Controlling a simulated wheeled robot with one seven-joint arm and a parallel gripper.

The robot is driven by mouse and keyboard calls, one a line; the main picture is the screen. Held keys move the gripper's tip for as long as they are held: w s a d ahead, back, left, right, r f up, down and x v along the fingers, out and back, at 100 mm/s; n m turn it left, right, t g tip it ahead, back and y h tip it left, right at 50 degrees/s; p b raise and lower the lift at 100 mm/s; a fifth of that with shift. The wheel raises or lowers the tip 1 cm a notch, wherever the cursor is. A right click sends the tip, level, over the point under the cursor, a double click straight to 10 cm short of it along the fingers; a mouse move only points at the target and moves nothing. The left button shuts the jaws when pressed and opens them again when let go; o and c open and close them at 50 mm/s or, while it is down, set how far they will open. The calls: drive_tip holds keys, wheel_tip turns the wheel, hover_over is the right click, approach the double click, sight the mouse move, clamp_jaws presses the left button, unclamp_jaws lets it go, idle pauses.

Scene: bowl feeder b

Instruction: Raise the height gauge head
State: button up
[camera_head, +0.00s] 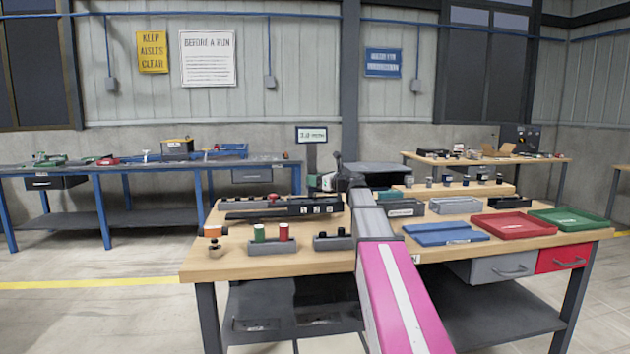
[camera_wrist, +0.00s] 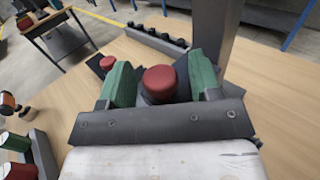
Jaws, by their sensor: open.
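In the wrist view my gripper (camera_wrist: 160,68) is open, its two green fingers apart. A red-topped round knob (camera_wrist: 159,79) on a dark base shows between them. I cannot tell whether the fingers touch it. A grey upright post (camera_wrist: 212,28) rises just beyond the right finger; it may be the height gauge's column. The gauge head cannot be told for certain, and part of the area is hidden by the fingers. In the head view my arm covers the middle of the wooden bench (camera_head: 232,263), and my gripper there cannot be made out clearly.
On the bench are a dark rail fixture (camera_head: 285,208), a block with green and red cylinders (camera_head: 272,246), a blue folder-like tray (camera_head: 445,234), a red tray (camera_head: 513,225) and a green tray (camera_head: 568,219). The wrist view also shows a dark strip with several knobs (camera_wrist: 157,40).

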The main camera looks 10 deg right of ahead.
drive_tip(key=shift+w+a, duration=0.2)
drive_tip(key=shift+a, duration=0.05)
clamp_jaws()
drive_tip(key=shift+r, duration=3.1)
unclamp_jaws()
drive_tip(key=shift+r, duration=0.1)
